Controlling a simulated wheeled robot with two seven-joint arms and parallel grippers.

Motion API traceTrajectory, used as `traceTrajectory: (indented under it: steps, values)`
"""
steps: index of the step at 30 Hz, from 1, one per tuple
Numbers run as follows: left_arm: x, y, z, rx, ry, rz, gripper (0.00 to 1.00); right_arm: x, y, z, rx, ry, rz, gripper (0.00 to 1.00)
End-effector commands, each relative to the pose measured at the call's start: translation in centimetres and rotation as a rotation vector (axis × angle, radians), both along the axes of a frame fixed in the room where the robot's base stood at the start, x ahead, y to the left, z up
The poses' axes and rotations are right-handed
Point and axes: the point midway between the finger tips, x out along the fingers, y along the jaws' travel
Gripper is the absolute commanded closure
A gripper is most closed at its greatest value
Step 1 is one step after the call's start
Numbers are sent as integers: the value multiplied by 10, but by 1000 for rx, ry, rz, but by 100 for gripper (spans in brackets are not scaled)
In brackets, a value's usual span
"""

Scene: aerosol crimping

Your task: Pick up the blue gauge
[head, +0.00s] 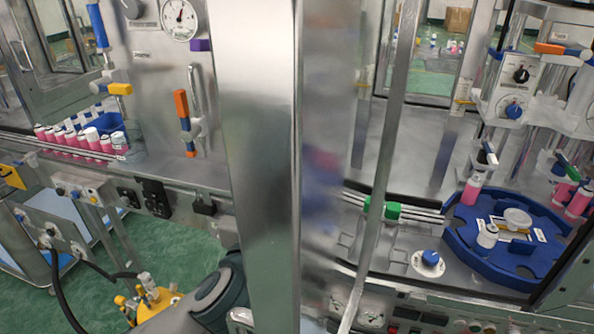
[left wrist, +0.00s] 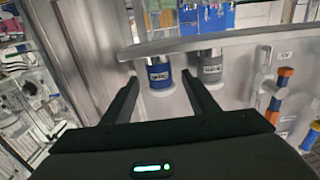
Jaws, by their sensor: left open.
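The blue gauge (left wrist: 160,79) is a short upright blue cylinder with a white label, in the left wrist view. It stands on a light round base. A similar grey gauge (left wrist: 211,68) stands just to its right. My left gripper (left wrist: 161,76) is open, one finger on each side of the blue gauge in the picture. I cannot tell whether the fingertips reach around it or stop short. I cannot make out the gauges or my left gripper's fingers in the head view. My right gripper is in neither view.
A metal rail (left wrist: 240,40) crosses above the gauges. An orange-and-blue handle (left wrist: 279,96) stands right of them. In the head view a wide metal post (head: 262,150) splits the scene. A blue tray (head: 478,254) and several pink cans (head: 75,141) stand on the machine.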

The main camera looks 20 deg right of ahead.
Motion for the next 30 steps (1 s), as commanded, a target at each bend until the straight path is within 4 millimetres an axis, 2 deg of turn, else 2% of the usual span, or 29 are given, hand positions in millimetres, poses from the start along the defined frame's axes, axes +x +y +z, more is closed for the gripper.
traceTrajectory:
  steps: [1, 7, 22, 28, 30]
  values:
    - [6, -4, 3, 4, -1, 1, 46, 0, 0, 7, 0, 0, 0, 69]
    - [19, -13, 1, 2, -2, 2, 46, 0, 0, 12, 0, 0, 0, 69]
    - [20, -13, -1, 1, -1, 1, 46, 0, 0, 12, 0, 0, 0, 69]
    - [20, -13, -1, 1, -1, 1, 94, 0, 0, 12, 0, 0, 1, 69]
    - [20, -13, 0, 0, -1, 1, 95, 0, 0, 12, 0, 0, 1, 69]
